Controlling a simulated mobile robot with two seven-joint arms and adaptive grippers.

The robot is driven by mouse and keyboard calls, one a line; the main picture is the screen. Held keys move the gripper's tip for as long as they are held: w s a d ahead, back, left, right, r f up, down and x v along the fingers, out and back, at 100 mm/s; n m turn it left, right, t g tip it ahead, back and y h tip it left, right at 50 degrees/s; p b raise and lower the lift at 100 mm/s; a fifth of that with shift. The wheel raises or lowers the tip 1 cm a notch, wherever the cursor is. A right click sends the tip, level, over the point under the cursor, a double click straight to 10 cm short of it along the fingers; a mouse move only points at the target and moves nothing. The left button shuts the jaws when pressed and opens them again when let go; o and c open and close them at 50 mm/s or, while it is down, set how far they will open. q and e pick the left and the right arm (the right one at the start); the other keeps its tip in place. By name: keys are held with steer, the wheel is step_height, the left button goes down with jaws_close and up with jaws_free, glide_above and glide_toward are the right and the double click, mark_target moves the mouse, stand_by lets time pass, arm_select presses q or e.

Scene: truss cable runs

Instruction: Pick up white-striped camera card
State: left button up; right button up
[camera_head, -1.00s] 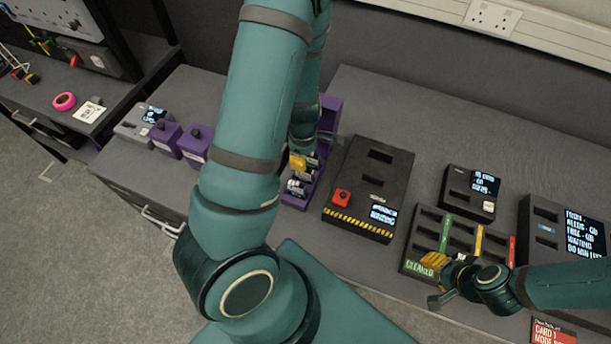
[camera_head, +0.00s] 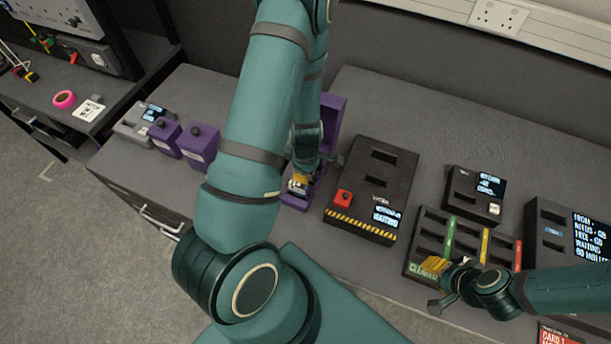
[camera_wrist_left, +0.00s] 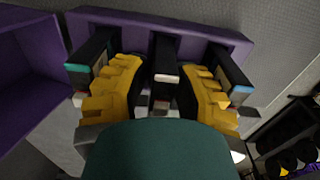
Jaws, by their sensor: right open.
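The white-striped camera card (camera_wrist_left: 166,78) stands in the purple case (camera_wrist_left: 190,28), a dark card with a white band on its top end. My left gripper (camera_wrist_left: 160,92) is open, with one yellow finger on each side of this card and a visible gap on both sides. A teal-marked card (camera_wrist_left: 88,62) stands left of the fingers and a blue-marked card (camera_wrist_left: 232,78) right of them. In the head view my left gripper (camera_head: 300,178) is down at the purple case (camera_head: 331,112) and partly hides the cards. My right gripper (camera_head: 440,270) is open over the front of the slotted tray (camera_head: 412,256).
A black unit with a red button (camera_head: 372,180) stands just right of the purple case. Purple boxes (camera_head: 165,138) stand left of my left arm. A small display unit (camera_head: 470,190) and a larger one (camera_head: 550,225) stand at the right. The back of the bench is clear.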

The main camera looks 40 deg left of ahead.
arm_select(q)
jaws_close()
